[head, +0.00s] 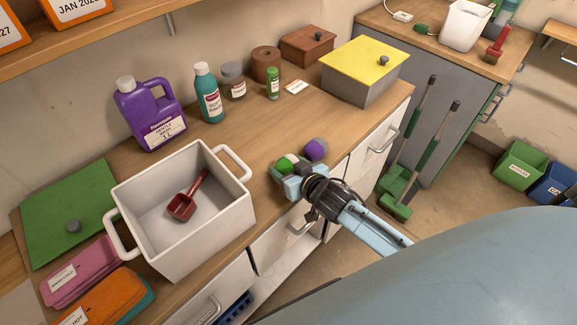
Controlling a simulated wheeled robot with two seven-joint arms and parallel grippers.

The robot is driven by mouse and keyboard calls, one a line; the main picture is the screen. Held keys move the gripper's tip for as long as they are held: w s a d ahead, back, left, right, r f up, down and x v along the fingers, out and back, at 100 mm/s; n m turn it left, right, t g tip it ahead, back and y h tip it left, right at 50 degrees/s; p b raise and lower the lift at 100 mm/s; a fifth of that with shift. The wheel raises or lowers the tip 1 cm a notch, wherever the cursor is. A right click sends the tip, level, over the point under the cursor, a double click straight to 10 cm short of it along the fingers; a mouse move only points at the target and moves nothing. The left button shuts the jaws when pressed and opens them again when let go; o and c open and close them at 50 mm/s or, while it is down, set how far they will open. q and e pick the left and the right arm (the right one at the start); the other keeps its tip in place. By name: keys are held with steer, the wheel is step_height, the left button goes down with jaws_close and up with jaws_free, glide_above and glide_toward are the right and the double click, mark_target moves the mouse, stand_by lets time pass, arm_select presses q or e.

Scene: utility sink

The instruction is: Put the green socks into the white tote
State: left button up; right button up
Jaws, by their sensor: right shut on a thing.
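The white tote (160,252) stands on the wooden counter at the left, open at the top, with a handle at each end. A dark red scoop (183,205) lies inside it. The green socks (285,163) show as a small green bundle to the right of the tote, partly hidden by the fingers. My right gripper (292,175) is shut on the green bundle at the counter's front edge. A purple and grey bundle (316,150) is just beyond it. Whether the green socks touch the counter is unclear. My left gripper is out of view.
A purple jug (150,115), a teal bottle (208,95) and small containers stand behind. A grey box with a yellow lid (362,65) is at the back right. A green lid (65,215) and folded cloths (80,272) lie left of the tote. An opened drawer (285,250) is below.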

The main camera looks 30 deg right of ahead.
steer(key=o, duration=1)
steer(key=shift+c, duration=0.2)
steer(key=shift+f, duration=0.1)
steer(key=v, duration=1.3)
steer(key=shift+s, duration=0.3)
steer(key=shift+f, duration=0.15)
